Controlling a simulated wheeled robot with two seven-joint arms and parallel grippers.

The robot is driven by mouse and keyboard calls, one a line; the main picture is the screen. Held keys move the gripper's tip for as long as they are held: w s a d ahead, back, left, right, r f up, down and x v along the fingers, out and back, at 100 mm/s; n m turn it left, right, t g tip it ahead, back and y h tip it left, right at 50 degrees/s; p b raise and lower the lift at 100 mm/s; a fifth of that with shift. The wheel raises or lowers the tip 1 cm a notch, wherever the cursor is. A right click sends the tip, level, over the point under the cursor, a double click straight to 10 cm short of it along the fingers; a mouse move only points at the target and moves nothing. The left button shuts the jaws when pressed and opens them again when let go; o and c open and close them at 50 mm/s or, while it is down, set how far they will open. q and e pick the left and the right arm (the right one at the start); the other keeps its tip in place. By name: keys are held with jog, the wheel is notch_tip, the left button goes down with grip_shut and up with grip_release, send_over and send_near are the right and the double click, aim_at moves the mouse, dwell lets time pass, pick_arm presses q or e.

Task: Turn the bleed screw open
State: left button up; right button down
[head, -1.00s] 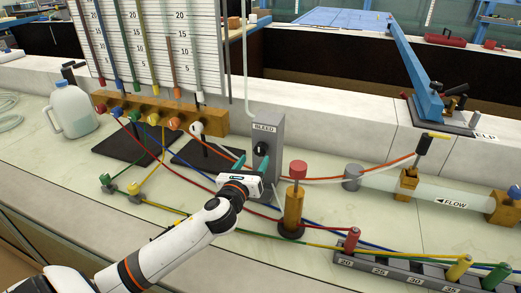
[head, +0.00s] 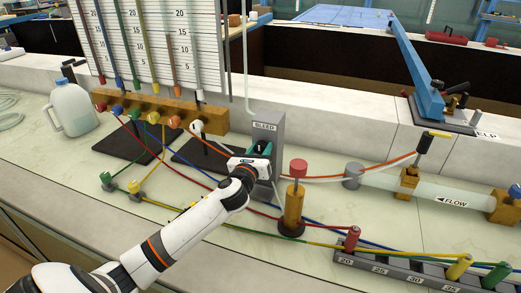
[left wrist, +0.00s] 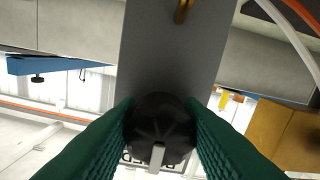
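The bleed screw is a black round knob with a pale pointer mark, on the front of the grey post marked BLEED (head: 266,126). In the left wrist view the knob (left wrist: 158,125) sits between the green fingers of my left gripper (left wrist: 160,118). The fingers flank it on both sides with no gap showing. The pale mark points down in that view, towards the partly hidden label. In the head view my left gripper (head: 252,158) is up against the post and hides the knob. My right gripper is not in view.
A brass stand with a red cap (head: 298,170) stands close right of my left gripper. Coloured tubes run across the bench below. A brass manifold (head: 155,110) is on the left, and a clear flow pipe (head: 437,190) lies to the right.

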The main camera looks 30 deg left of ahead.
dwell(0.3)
pick_arm(q)
jog(key=n+p, duration=0.1)
jog(key=n, duration=0.2)
jog(key=n+p, duration=0.1)
jog(key=n, duration=0.2)
jog(key=shift+d+r+n, duration=0.1)
jog(key=shift+n, duration=0.3)
jog(key=n, duration=0.3)
jog(key=shift+n+p, duration=0.3)
jog(key=n, duration=0.3)
jog(key=shift+n+p, duration=0.3)
jog(key=shift+p, duration=0.1)
jog(key=n+p, duration=0.1)
jog(key=n, duration=0.4)
jog(key=shift+r, duration=0.1)
jog(key=shift+n+p, duration=0.9)
jog(key=shift+n, duration=1.5)
jog(key=o, duration=1)
